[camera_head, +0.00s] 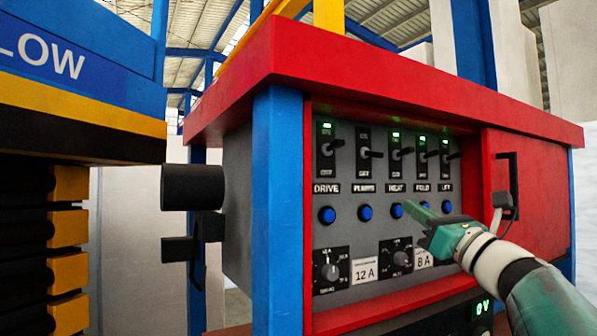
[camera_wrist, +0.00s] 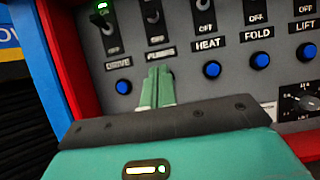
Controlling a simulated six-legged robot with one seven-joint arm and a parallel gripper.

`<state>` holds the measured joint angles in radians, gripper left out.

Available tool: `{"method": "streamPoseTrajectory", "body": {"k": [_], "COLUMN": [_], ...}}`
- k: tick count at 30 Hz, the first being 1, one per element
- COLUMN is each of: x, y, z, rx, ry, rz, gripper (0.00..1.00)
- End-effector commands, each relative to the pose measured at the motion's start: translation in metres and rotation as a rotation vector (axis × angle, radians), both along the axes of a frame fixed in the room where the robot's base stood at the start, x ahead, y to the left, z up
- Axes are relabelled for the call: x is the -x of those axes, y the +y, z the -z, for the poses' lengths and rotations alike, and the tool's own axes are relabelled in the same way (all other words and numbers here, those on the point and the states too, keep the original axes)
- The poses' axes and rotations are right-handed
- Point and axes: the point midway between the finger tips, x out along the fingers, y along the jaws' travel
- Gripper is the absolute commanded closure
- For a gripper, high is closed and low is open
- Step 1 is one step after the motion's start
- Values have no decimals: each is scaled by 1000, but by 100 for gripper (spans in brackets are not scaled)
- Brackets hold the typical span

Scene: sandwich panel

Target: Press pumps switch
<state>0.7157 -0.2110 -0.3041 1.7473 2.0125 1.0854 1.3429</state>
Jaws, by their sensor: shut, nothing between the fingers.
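The pumps switch (camera_head: 365,150) is a black toggle on the grey control panel, second from the left, with no lit lamp above it. Its label reads PUMPS, and a blue button (camera_head: 365,213) sits below. In the wrist view the pumps switch (camera_wrist: 153,17) is just beyond my fingertips, its top cut off by the frame. My gripper (camera_head: 412,208) has its green fingers together and empty. In the wrist view my gripper (camera_wrist: 160,72) points at the area under the PUMPS label and hides the pumps button. I cannot tell whether the fingertips touch the panel.
The drive (camera_head: 326,148), heat (camera_head: 398,150), fold (camera_head: 424,152) and lift (camera_head: 448,154) switches show green lamps. Blue buttons and dials lie below. A red frame (camera_head: 308,200) and blue post (camera_head: 278,210) edge the panel's left. A red door (camera_head: 535,190) is on the right.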

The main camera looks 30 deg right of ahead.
Motion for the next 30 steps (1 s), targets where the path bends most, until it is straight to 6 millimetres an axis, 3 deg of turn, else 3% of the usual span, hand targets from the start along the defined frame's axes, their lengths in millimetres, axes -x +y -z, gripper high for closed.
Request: {"method": "streamPoseTrajectory", "body": {"k": [14, 21, 30], "x": [-85, -78, -76], "y": [3, 3, 3], "z": [-39, -72, -79], "rx": [1, 2, 0], "ry": [1, -1, 0], "rz": [-5, -2, -4], "gripper": [100, 100, 100]}}
